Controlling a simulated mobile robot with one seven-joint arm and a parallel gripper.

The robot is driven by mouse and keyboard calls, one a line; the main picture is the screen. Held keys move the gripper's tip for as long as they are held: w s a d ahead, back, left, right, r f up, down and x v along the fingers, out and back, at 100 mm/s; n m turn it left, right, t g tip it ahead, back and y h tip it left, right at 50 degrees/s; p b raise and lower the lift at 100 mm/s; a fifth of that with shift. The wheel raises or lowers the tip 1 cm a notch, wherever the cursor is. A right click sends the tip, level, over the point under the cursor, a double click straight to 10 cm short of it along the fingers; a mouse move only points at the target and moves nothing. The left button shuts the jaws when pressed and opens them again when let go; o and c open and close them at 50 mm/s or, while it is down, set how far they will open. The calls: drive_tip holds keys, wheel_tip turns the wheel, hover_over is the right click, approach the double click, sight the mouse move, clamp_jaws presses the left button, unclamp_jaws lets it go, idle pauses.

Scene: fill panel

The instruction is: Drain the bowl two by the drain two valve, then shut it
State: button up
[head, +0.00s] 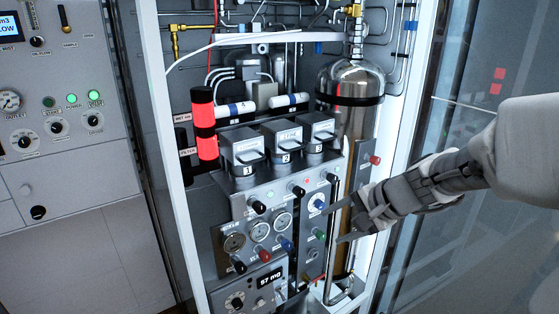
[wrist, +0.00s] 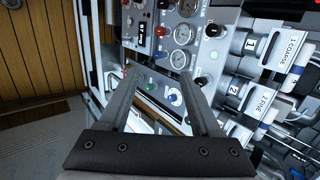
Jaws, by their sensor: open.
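Three grey filter units stand in a row on the panel, numbered 1, 2 and 3; unit two (head: 284,142) is in the middle and also shows in the wrist view, marked FINE (wrist: 262,100). Below it on the sloped panel is a black knob (head: 299,190). Other black knobs sit under unit one (head: 259,207) and unit three (head: 331,177). The labels are too small to tell which knob is the drain two valve. My gripper (head: 352,215) is open and empty, to the right of the panel and apart from the knobs. Its two fingers (wrist: 160,76) point at the panel.
Several gauges (head: 259,231) have coloured knobs below them. A blue knob (head: 319,204) and green knob (head: 320,235) are on the right strip, near my fingers. A tall metal cylinder (head: 350,85) stands behind. The white cabinet frame (head: 408,90) and a glass door (head: 460,150) are at right.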

wheel_tip(320, 180, down, 5)
drive_tip(key=w+a+m+y+b, duration=0.1)
drive_tip(key=m+y, duration=0.2)
drive_tip(key=m, duration=0.3)
drive_tip(key=m+t+y+b, duration=0.2)
drive_tip(key=m+t, duration=0.6)
drive_tip(key=m, duration=0.7)
approach(302, 193)
drive_tip(key=p+x, duration=0.1)
drive_tip(key=x, duration=0.8)
drive_tip(key=shift+w+a, duration=0.15)
drive_tip(key=shift+c, duration=0.3)
clamp_jaws()
